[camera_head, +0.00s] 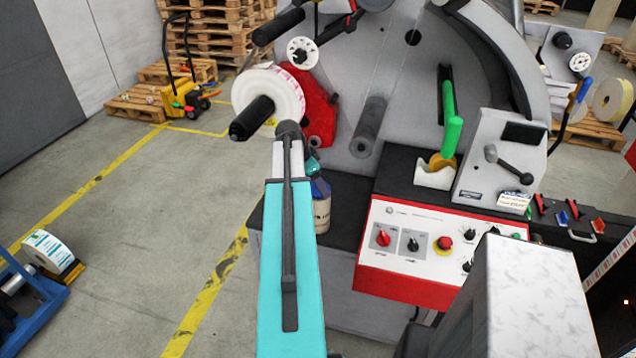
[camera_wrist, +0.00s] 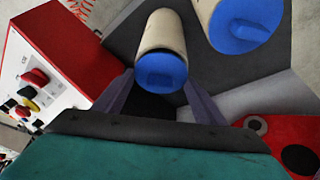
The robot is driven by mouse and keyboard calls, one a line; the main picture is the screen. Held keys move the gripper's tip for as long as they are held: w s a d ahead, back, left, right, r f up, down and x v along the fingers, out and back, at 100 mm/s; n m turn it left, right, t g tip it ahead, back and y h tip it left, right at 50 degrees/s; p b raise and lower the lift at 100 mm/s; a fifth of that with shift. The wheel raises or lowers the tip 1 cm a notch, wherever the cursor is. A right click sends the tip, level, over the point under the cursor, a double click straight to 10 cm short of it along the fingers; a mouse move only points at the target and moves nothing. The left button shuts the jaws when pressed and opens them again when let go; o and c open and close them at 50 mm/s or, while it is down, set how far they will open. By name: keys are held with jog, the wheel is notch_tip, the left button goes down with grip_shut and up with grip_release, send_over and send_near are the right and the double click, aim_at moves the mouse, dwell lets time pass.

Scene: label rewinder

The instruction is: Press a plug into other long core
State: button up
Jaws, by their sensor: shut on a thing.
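In the wrist view, my gripper (camera_wrist: 161,84) has its two grey-purple fingers on either side of a blue plug (camera_wrist: 160,72). It is shut on this plug, which sits at the near end of a beige long core (camera_wrist: 161,30); I cannot tell how deep it is seated. A second beige core (camera_wrist: 208,16) stands to the right with another blue plug (camera_wrist: 243,24) in its end. In the head view, my teal arm hides most of the gripper. A beige cylinder (camera_head: 322,212) with a dark blue top shows just right of the arm.
A red-and-white control panel (camera_head: 430,258) with knobs is right of my arm; it also shows in the wrist view (camera_wrist: 42,62). The label rewinder (camera_head: 400,80) stands behind, with a label roll (camera_head: 285,88) on a black-ended shaft. Open floor lies left.

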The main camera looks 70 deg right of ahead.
jog(key=shift+f, duration=0.45)
jog(key=shift+a+f+b, duration=0.25)
jog(key=shift+f+b, duration=0.05)
jog(key=shift+b, duration=0.05)
dwell(0.8)
jog(key=o, duration=1.1)
jog(key=shift+d+f, duration=0.1)
jog(key=shift+d, duration=0.1)
jog(key=shift+w+r, duration=0.15)
jog(key=shift+r, duration=0.35)
jog(key=b+v, duration=0.3)
jog(key=v, duration=0.9)
jog(key=shift+w+a+r, duration=0.15)
jog(key=shift+a+r, duration=0.05)
jog(key=shift+r, duration=0.1)
